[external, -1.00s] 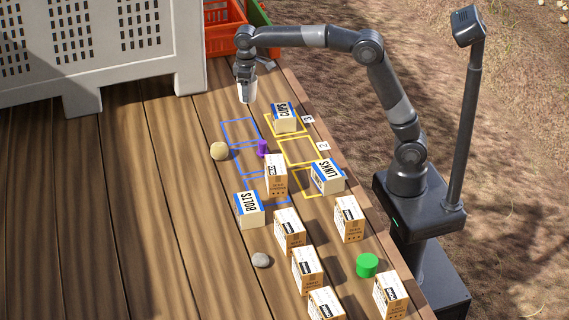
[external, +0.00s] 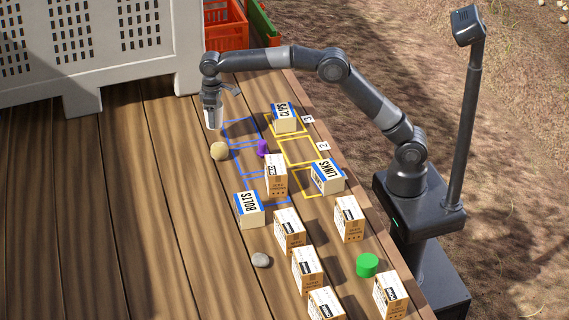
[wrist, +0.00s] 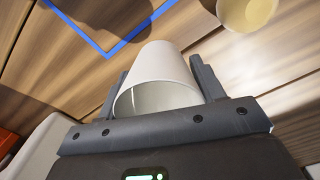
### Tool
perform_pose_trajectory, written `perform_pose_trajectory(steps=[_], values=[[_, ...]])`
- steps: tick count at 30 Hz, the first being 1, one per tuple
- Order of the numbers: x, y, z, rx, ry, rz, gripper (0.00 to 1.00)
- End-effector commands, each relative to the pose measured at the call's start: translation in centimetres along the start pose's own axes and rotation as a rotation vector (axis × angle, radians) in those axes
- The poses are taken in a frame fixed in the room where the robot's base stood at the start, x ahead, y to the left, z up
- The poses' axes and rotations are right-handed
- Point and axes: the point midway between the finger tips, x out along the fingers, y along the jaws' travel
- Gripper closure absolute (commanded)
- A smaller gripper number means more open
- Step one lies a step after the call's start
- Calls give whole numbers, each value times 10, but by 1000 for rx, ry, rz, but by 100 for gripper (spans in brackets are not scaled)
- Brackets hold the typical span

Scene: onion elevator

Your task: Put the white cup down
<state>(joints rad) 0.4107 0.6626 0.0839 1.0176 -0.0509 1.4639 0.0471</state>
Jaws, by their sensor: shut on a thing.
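The white cup (external: 213,118) is held in my gripper (external: 212,102), near the far end of the wooden deck. In the wrist view the cup (wrist: 158,80) sits between the two dark fingers (wrist: 158,88), which press on its sides. Its open rim faces the wrist camera and its narrower end points away. In the external view the cup is just left of the blue outlined squares (external: 228,124) and just behind the beige round object (external: 219,151). I cannot tell whether the cup's lower end touches the deck.
Boxes labelled CLIPS (external: 284,117), LINKS (external: 327,176) and BOLTS (external: 249,209) stand nearby. A purple piece (external: 262,148), a green cylinder (external: 367,265) and a grey stone (external: 261,260) lie among several cartons. A large grey crate (external: 100,50) stands behind. The deck at left is clear.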

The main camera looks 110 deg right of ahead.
Motion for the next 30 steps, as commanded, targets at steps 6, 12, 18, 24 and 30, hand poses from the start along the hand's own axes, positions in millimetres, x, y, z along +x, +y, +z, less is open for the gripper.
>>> perform_pose_trajectory(steps=[6,12,18,24,30], values=[[10,-12,-6,1,0,1,60],[37,-11,-6,1,-3,1,60],[48,-11,-6,1,1,1,60],[49,-11,-6,1,0,1,60],[51,-11,-6,1,1,1,27]])
